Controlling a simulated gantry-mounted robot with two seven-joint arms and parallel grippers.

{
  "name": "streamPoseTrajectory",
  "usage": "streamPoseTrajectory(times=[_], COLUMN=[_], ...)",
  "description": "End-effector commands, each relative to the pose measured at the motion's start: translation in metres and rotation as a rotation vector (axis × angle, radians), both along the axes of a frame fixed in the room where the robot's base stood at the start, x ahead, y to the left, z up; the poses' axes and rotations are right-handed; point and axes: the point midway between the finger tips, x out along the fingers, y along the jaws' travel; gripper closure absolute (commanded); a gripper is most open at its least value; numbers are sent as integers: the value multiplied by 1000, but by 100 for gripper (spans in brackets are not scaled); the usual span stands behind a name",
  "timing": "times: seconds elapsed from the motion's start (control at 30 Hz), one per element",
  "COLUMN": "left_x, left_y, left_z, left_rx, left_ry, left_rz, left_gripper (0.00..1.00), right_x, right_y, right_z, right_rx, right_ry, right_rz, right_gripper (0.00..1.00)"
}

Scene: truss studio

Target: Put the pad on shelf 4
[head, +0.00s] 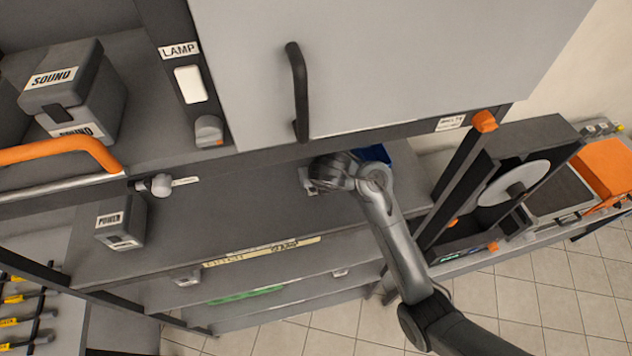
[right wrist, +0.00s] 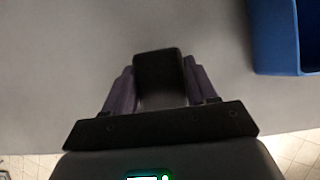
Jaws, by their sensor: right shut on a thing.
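In the right wrist view my right gripper (right wrist: 160,88) is shut on a small black block-like thing (right wrist: 158,70), which I take for the pad. It is over a plain grey shelf surface. I cannot tell whether it touches the surface. In the head view my right gripper (head: 318,180) is over the wide grey shelf (head: 230,215), left of a blue bin (head: 375,155). The held pad is mostly hidden there. Lower shelves (head: 290,270) lie under this one. No number 4 is readable on them. My left gripper is not in view.
A grey cabinet door with a dark handle (head: 298,92) hangs above the shelf. A POWER box (head: 121,222) stands at the shelf's left end. The blue bin (right wrist: 285,35) is close on the right in the wrist view. The shelf's middle is clear.

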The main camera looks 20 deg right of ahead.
Motion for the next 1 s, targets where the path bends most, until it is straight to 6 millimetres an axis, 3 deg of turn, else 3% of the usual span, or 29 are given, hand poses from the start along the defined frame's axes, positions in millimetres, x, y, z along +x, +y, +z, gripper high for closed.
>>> streamPoseTrajectory(times=[0.4,0.8,0.83,1.0], left_x=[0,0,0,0], left_y=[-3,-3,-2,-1], left_z=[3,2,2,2], left_rx=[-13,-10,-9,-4], left_ry=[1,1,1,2], left_rz=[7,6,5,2], left_gripper=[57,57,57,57], right_x=[1,1,1,1], right_y=[-1,0,0,0], right_z=[-33,-37,-37,-37], right_rx=[-2,0,1,1], right_ry=[0,0,0,0], right_rz=[0,0,-1,-1], right_gripper=[67,67,40,17])
